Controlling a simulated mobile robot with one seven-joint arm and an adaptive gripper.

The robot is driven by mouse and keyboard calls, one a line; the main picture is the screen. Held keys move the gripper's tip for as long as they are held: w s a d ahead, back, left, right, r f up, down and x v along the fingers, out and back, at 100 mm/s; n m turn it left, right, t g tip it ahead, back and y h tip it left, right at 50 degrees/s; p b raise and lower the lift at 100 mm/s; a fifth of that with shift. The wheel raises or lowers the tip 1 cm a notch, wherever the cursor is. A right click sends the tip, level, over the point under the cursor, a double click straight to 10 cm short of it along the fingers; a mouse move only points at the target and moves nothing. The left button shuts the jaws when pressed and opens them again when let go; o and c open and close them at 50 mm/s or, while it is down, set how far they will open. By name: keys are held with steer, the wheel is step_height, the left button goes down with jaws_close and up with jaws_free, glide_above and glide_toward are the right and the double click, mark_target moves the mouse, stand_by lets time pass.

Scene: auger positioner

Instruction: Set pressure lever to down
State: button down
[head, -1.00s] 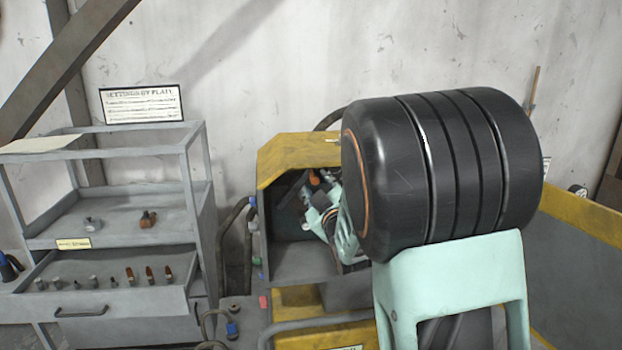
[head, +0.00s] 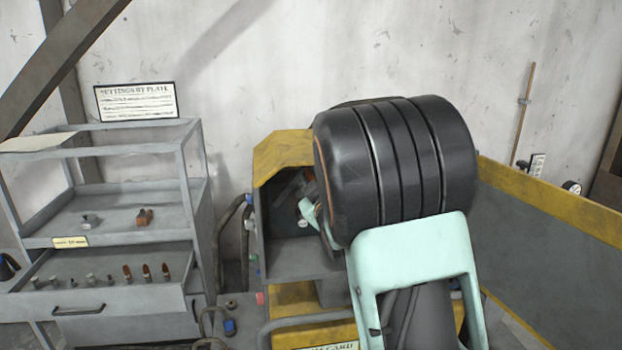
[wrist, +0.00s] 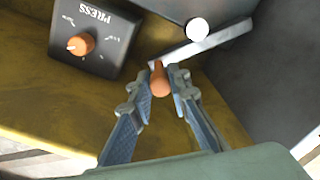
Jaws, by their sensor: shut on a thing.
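In the wrist view, my gripper (wrist: 164,76) has its two blue-grey fingers closed around an orange, rounded handle (wrist: 159,84), which looks like the pressure lever's grip. The handle's tip shows between the fingers. Its lower end points toward my palm, and how it joins the machine is unclear. A black panel (wrist: 112,22) marked "PRESS" is at the upper left, with an orange knob (wrist: 80,44) apart from my fingers.
A grey bar (wrist: 215,38) and a white round part (wrist: 197,29) lie just beyond the fingertips. A yellow surface (wrist: 40,110) runs beneath. In the head view, the yellow-topped housing (head: 285,150) stands behind my arm, and a grey shelf cart with an open drawer (head: 100,290) stands left.

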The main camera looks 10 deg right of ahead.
steer(key=shift+f, duration=0.15)
steer(key=d+f+m+b, duration=0.5)
steer(key=f+m+b, duration=0.5)
steer(key=b, duration=0.7)
steer(key=shift+f+b, duration=0.15)
steer(key=shift+b, duration=0.25)
steer(key=shift+f, duration=0.1)
steer(key=c, duration=1.8)
jaws_free()
